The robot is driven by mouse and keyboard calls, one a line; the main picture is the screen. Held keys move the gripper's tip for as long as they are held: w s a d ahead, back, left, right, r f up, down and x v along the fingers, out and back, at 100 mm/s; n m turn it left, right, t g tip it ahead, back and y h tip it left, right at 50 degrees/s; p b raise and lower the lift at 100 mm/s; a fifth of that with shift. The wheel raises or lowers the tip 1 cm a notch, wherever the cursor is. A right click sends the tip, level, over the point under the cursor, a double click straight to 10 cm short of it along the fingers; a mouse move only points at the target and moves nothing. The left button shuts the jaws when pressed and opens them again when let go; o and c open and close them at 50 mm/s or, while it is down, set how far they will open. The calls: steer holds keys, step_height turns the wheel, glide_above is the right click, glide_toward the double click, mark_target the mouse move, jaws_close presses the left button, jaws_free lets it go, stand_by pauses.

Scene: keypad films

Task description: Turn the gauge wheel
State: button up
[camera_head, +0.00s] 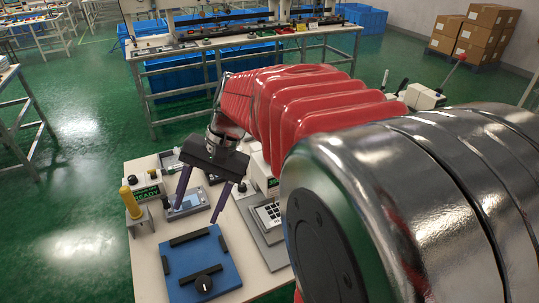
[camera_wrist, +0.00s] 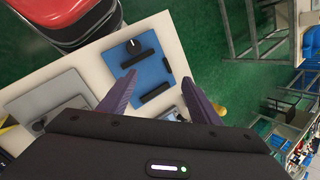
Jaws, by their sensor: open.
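A round black knob with a white mark (camera_head: 204,284) sits near the front edge of a blue plate (camera_head: 204,257) on the pale table. It is the most wheel-like part I see; I cannot tell for sure that it is the gauge wheel. The knob (camera_wrist: 132,46) and blue plate (camera_wrist: 151,72) also show beyond the fingers in the wrist view. My gripper (camera_head: 196,214) is open and empty, with two purple fingers pointing down, behind the blue plate and apart from the knob. The gripper (camera_wrist: 158,80) shows its fingers spread on both sides in the wrist view.
A grey device with a small screen (camera_head: 187,203) lies near my fingers. A yellow-topped post (camera_head: 129,201) and a READY box (camera_head: 147,193) stand left. A keypad (camera_head: 268,214) lies right, partly behind my arm.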

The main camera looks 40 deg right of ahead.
steer(key=s+a+n+t+h, duration=0.4)
steer(key=s+n+h, duration=0.1)
steer(key=s+n, duration=0.4)
steer(key=shift+r+n, duration=0.3)
steer(key=shift+c, duration=0.4)
